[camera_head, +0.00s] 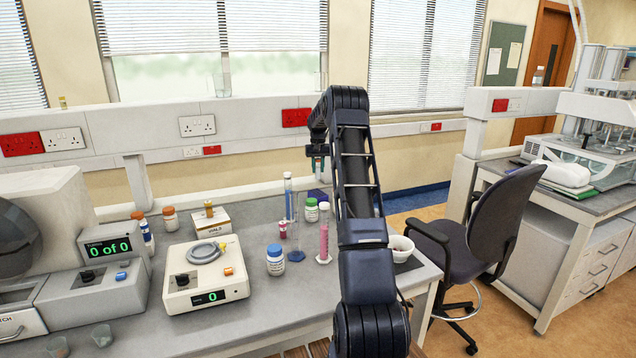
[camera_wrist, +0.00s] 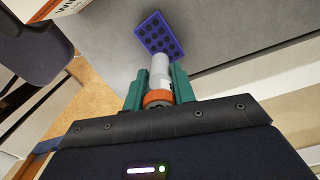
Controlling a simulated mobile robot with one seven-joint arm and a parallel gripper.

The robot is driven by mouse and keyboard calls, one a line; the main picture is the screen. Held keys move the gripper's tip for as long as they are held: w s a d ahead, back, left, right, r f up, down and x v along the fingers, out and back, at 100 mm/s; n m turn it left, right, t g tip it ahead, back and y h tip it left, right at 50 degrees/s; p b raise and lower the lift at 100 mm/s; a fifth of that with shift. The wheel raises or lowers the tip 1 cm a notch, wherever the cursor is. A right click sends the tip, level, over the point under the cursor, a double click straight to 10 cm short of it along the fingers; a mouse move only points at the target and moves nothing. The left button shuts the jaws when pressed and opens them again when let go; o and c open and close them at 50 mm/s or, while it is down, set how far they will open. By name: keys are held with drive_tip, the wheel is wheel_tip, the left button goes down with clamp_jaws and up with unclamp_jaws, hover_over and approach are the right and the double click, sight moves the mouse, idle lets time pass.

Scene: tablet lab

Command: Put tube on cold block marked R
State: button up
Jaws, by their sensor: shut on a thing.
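My gripper (camera_wrist: 157,85) is shut on a tube (camera_wrist: 160,68) with a pale body and an orange cap, between its green fingers. In the wrist view the tube points away from my gripper toward a purple-blue block (camera_wrist: 152,26) with several dark holes. The tube's far end overlaps the block's near edge in the picture; I cannot tell whether they touch. In the head view my gripper (camera_head: 318,165) is above the back of the bench, and part of the block (camera_head: 317,195) shows below it. My arm hides some of this area. No letter R can be read on the block.
A white bowl (camera_head: 400,250) is to the right. A beige device (camera_head: 205,275) is to the left.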

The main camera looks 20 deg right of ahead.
drive_tip(key=shift+f, duration=3.4)
drive_tip(key=shift+f, duration=0.1)
drive_tip(key=o, duration=1)
